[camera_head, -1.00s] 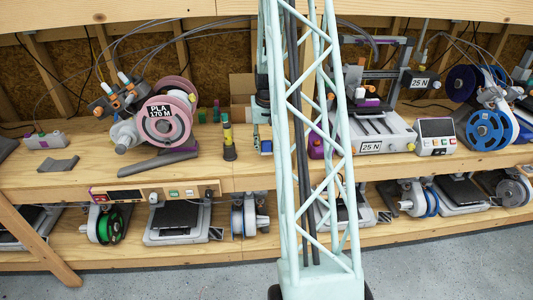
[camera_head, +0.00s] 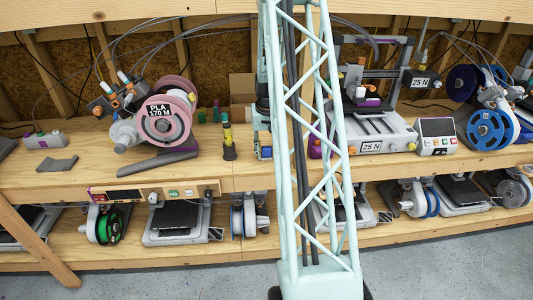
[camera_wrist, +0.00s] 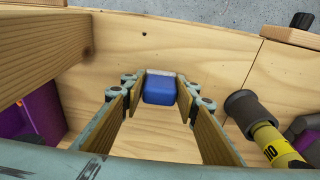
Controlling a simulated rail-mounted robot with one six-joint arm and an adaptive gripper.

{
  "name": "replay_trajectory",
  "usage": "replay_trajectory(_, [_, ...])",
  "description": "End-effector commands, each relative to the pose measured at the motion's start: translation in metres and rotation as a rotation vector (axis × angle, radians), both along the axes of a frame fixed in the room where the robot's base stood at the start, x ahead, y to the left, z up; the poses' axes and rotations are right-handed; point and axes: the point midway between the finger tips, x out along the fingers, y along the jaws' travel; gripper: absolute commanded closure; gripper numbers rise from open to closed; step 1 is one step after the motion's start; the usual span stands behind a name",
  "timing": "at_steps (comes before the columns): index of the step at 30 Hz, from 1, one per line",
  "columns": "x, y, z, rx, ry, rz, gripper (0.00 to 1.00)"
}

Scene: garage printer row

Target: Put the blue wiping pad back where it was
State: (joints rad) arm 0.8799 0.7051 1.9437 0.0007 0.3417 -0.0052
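The blue wiping pad (camera_wrist: 160,90) is a small blue block with a pale top edge, seen between my fingertips in the wrist view. My gripper (camera_wrist: 161,94) has its two wood-coloured finger faces up against the pad's sides and looks shut on it. In the head view my gripper (camera_head: 262,145) is over the front part of the wooden bench, just left of my lattice column, with the pad (camera_head: 265,152) low between its fingers. I cannot tell whether the pad's underside touches the bench.
A dark post with a yellow band (camera_head: 228,140) stands close to the left of my gripper; it also shows in the wrist view (camera_wrist: 262,135). A pink filament spool (camera_head: 163,125) stands farther left. A 25 N printer (camera_head: 372,130) is to the right. The bench's front edge is near.

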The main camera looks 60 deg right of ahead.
Motion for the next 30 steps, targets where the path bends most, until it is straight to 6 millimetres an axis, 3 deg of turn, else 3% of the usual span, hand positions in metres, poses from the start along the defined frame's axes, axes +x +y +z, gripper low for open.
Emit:
replay_trajectory(4, [0.0, 0.0, 0.0, 0.0, 0.0, 0.0, 0.58])
replay_trajectory(19, [0.0, 0.0, 0.004, 0.0, 0.0, 0.0, 0.58])
replay_trajectory(30, [-0.003, 0.003, 0.036, -0.002, -0.001, 0.0, 0.58])
